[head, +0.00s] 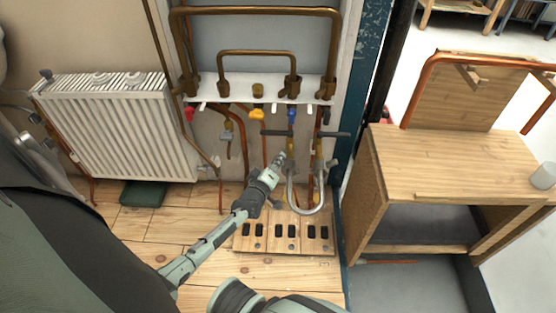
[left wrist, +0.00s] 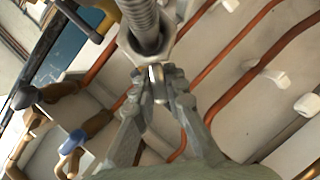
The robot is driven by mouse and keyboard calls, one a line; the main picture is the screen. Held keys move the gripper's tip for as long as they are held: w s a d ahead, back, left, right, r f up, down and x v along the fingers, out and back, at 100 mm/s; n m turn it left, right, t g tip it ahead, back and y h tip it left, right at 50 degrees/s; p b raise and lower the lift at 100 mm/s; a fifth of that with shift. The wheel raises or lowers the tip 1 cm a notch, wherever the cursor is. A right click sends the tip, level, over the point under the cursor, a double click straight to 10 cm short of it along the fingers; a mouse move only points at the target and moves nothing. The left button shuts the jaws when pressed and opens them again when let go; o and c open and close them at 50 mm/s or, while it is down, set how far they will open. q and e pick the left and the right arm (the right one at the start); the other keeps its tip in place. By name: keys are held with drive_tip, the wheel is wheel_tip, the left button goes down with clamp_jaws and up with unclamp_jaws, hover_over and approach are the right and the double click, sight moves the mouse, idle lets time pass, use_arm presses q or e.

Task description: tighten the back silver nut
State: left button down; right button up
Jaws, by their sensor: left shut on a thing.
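A silver corrugated hose (head: 307,211) hangs in a U below the valves. A silver hex nut (left wrist: 148,46) sits at the hose's end in the left wrist view, around the hose (left wrist: 143,15). My left gripper (head: 284,159) is at the hose's left end in the head view, where its fingers hide most of the nut there. In the left wrist view its fingertips (left wrist: 158,80) are closed on the nut's lower side, with a short silver piece between them. My right gripper is not in view.
A valve with a blue handle (head: 291,114) and dark horizontal bars stand just above the gripper. Copper pipes (head: 239,125) run close by on the left. A white radiator (head: 120,127) is further left. A wooden bench (head: 455,165) stands right of the blue post.

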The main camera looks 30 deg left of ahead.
use_arm(q)
drive_tip(key=shift+d+f, duration=0.1)
drive_tip(key=c, duration=1.8)
unclamp_jaws()
drive_tip(key=shift+s, duration=0.1)
drive_tip(key=v, duration=1.2)
drive_tip(key=s+d+f+m+g+h+p, duration=0.1)
drive_tip(key=s+d+f+m+g+h, duration=0.25)
drive_tip(key=s+d+m+g, duration=0.35)
drive_tip(key=s+r+m+g+y, duration=0.1)
drive_tip(key=s+r+m+g, duration=0.1)
drive_tip(key=s+m+g, duration=0.3)
drive_tip(key=s+m, duration=0.3)
drive_tip(key=s, duration=0.2)
drive_tip(key=shift+s+d+p, duration=0.15)
drive_tip(key=shift+p, duration=0.25)
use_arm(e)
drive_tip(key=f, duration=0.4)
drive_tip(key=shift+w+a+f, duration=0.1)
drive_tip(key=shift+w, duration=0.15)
